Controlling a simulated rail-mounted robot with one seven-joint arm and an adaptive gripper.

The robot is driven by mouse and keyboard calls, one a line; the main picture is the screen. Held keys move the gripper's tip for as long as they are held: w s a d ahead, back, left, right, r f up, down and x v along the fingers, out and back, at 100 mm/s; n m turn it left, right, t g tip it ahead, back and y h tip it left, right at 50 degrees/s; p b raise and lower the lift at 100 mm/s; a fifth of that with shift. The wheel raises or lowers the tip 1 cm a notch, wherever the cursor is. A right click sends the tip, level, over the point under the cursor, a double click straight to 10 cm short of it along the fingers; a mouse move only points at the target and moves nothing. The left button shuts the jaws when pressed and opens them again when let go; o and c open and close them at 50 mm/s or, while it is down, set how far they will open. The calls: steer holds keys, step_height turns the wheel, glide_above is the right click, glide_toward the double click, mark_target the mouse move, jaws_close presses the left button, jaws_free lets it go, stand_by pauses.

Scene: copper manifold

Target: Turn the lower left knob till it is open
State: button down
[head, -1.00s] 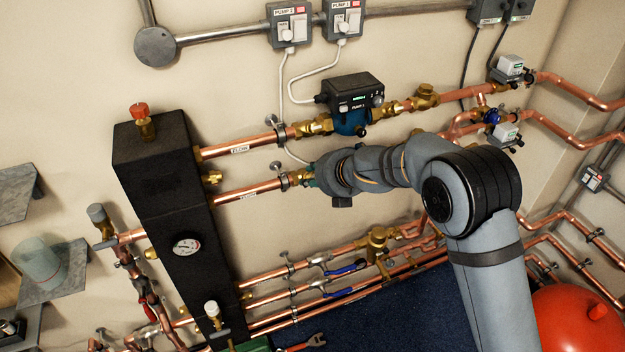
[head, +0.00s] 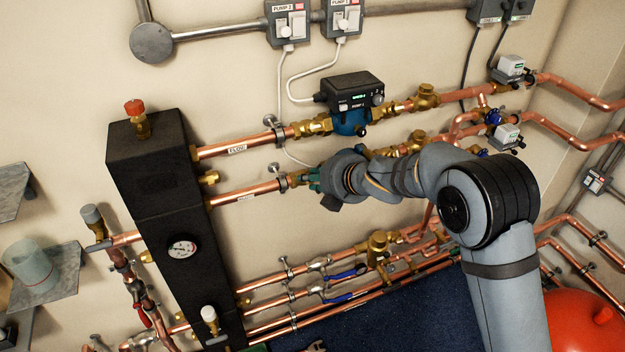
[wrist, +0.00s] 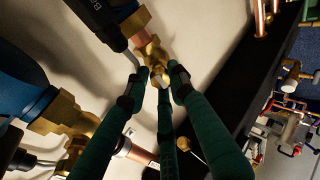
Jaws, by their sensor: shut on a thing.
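My gripper (head: 313,179) is at the left end of the lower pump line, at the brass valve (head: 294,180) on the copper pipe. In the wrist view, the green fingers of my gripper (wrist: 156,76) close around a small brass knob (wrist: 158,70), which sits by a brass fitting (wrist: 135,22) and copper pipe. In the head view my gripper and wrist hide the knob, so its turn angle cannot be told there. Most of the lower pump is hidden behind my arm.
The upper pump (head: 351,102) is just above my wrist. A tall black column (head: 168,205) with a gauge (head: 183,248) stands to the left. Blue-handled valves (head: 342,297) line the lower pipes. A red tank (head: 590,322) is at the bottom right.

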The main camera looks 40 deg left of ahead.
steer(key=shift+w+d+r, duration=0.1)
steer(key=shift+w, duration=0.1)
steer(key=c, duration=1.6)
jaws_free()
steer(key=shift+o, duration=0.6)
steer(key=shift+s, duration=0.15)
steer(key=v, duration=1.2)
steer(key=x, duration=1.2)
